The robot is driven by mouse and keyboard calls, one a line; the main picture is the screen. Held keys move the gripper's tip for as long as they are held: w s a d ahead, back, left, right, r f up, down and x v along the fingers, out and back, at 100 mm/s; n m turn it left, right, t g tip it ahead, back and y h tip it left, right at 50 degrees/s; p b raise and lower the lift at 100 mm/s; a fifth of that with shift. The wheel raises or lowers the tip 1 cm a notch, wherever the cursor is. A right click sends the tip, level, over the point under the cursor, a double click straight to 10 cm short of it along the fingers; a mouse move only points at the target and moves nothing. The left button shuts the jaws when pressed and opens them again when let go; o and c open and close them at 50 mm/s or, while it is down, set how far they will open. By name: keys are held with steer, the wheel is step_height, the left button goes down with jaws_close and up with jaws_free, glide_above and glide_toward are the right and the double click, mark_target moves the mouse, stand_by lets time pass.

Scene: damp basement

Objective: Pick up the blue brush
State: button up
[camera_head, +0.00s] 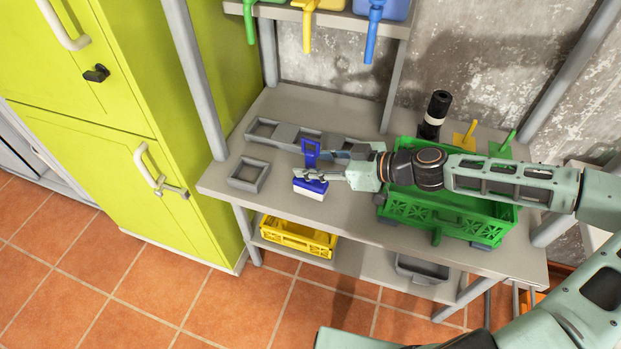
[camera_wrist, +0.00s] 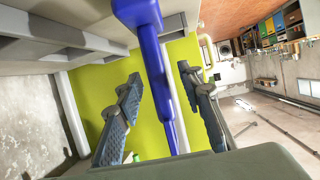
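The blue brush (camera_head: 311,184) is at the front left part of the grey workbench (camera_head: 222,184), with a blue block, pale bristles at the bottom and a blue handle rising above. My gripper (camera_head: 312,164) reaches in from the right at the brush, with one finger on each side of the handle. In the wrist view, the blue handle (camera_wrist: 160,70) runs between the two fingers of my gripper (camera_wrist: 160,92). Gaps show on both sides of it, so the gripper is open. Part of the handle is hidden behind the fingers in the head view.
A green crate (camera_head: 440,217) stands under my arm, with a black bottle (camera_head: 435,114) behind it. Grey empty trays (camera_head: 248,174) lie left of the brush. A yellow crate (camera_head: 297,236) is on the lower shelf. A lime cabinet (camera_head: 110,120) stands left.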

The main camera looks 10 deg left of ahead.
steer(key=shift+c, duration=0.5)
jaws_close()
